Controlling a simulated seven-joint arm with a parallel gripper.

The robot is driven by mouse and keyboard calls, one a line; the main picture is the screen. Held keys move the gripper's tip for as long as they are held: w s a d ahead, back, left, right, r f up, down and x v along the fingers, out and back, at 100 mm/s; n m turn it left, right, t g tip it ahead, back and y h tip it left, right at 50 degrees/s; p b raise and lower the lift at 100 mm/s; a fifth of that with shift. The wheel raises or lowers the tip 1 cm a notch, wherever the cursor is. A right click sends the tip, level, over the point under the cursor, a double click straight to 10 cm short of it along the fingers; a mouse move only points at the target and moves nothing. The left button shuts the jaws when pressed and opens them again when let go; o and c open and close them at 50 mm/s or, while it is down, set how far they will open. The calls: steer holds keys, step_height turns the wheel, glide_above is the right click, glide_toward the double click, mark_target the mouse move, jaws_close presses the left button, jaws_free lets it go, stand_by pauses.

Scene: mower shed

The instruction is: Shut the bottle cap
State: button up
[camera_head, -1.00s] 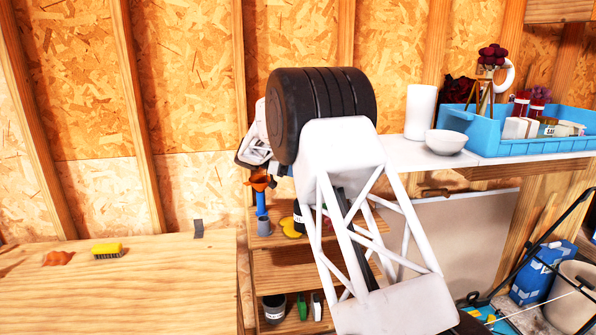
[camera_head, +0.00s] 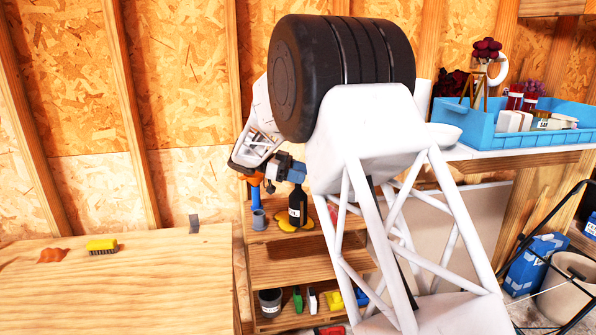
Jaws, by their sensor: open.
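A dark bottle (camera_head: 297,205) with a pale label stands upright on the upper board of the wooden shelf (camera_head: 285,262), left of my arm. Small blue and dark parts sit right at the bottle's top; I cannot tell which are the cap and which are my fingers. My gripper (camera_head: 272,172) is open and hangs from the white wrist, close to the bottle's top and slightly to its left. Whether it touches the bottle cannot be made out. The cap's own state is too small and covered to tell.
An orange and blue tool (camera_head: 255,196) and a grey cup (camera_head: 259,220) stand close left of the bottle. Yellow discs (camera_head: 286,221) lie by its base. A wooden bench (camera_head: 130,285) with a yellow brush (camera_head: 102,246) is at left, a blue tray (camera_head: 480,135) at right.

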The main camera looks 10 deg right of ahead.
steer(key=shift+s+r, duration=0.15)
steer(key=shift+s, duration=1.55)
steer(key=w+a+r+t+y, duration=0.1)
steer(key=w+t+y, duration=0.1)
steer(key=w+y, duration=0.3)
steer(key=w+r+t+y, duration=0.2)
steer(key=w+y, duration=0.3)
steer(key=w, duration=0.7)
steer(key=shift+a+t, duration=0.35)
steer(key=shift+t, duration=0.05)
steer(key=shift+s, duration=0.1)
steer(key=shift+x, duration=3.85)
